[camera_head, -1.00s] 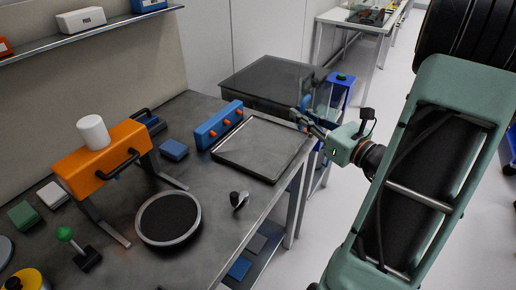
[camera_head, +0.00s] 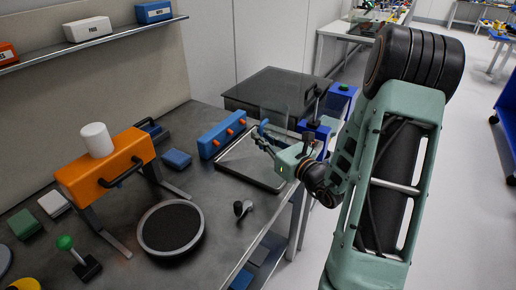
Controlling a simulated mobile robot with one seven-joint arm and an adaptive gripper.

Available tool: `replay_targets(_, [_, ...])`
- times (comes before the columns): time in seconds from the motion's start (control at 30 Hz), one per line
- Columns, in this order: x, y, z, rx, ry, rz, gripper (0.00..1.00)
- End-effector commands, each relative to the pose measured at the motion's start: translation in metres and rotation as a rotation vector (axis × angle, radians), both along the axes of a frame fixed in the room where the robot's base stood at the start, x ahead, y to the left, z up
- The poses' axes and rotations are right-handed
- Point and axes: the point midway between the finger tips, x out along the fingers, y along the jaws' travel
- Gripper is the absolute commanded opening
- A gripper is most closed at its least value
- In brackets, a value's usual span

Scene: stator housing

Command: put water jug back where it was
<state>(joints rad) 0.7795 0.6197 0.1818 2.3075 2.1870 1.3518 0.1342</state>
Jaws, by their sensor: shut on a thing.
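The water jug (camera_head: 275,117) is a clear, faint vessel with a blue handle, hard to make out against the dark surface behind it. My gripper (camera_head: 262,137) is shut on the jug's blue handle, and the fingers partly cover it. The jug is near the far right corner of the workbench, around the far end of the shallow metal tray (camera_head: 232,172). I cannot tell whether its base touches anything. A blue stand (camera_head: 318,128) with a green button on top is just right of my gripper, partly hidden by my arm.
A blue block with orange knobs (camera_head: 222,134) stands left of the tray. A dark-topped table (camera_head: 270,88) is behind. The orange frame with a white cylinder (camera_head: 97,140), round dark plate (camera_head: 171,227) and small black-and-white object (camera_head: 242,208) occupy the workbench.

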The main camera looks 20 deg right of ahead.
Motion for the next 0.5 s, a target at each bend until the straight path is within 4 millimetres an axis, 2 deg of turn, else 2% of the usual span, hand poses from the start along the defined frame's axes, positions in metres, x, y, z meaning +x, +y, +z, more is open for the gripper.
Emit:
replay_targets(0.17, [0.008, 0.006, -0.012, 0.000, -0.001, 0.002, 0.00])
replay_targets(0.37, [0.009, 0.006, -0.038, 0.002, 0.001, -0.001, 0.00])
replay_targets(0.5, [0.009, 0.006, -0.043, -0.001, -0.002, 0.000, 0.00])
